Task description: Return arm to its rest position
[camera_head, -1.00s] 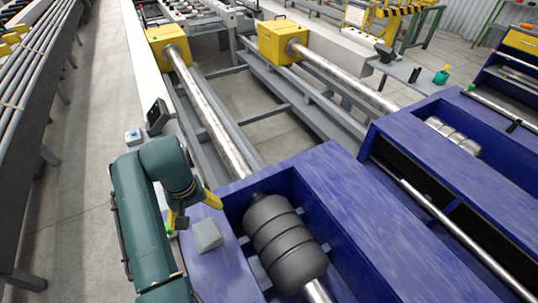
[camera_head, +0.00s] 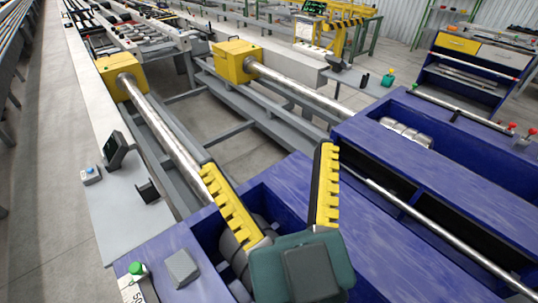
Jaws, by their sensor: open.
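My gripper (camera_head: 290,202) is at the lower middle of the head camera view. Its two yellow toothed fingers are spread apart and point up and away, with nothing between them. The green gripper body (camera_head: 300,272) is in front of the dark ribbed roller (camera_head: 236,258) in the blue machine and hides most of it. I cannot tell whether the gripper touches anything. The rest of my arm is out of view.
The blue machine housing (camera_head: 415,185) fills the lower right. A grey block (camera_head: 181,268) and a green-capped item (camera_head: 137,270) are on its left part. A small dark screen (camera_head: 115,150) stands on the grey ledge. Steel bars run back to yellow blocks (camera_head: 122,75) and (camera_head: 236,62). Grey floor lies left.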

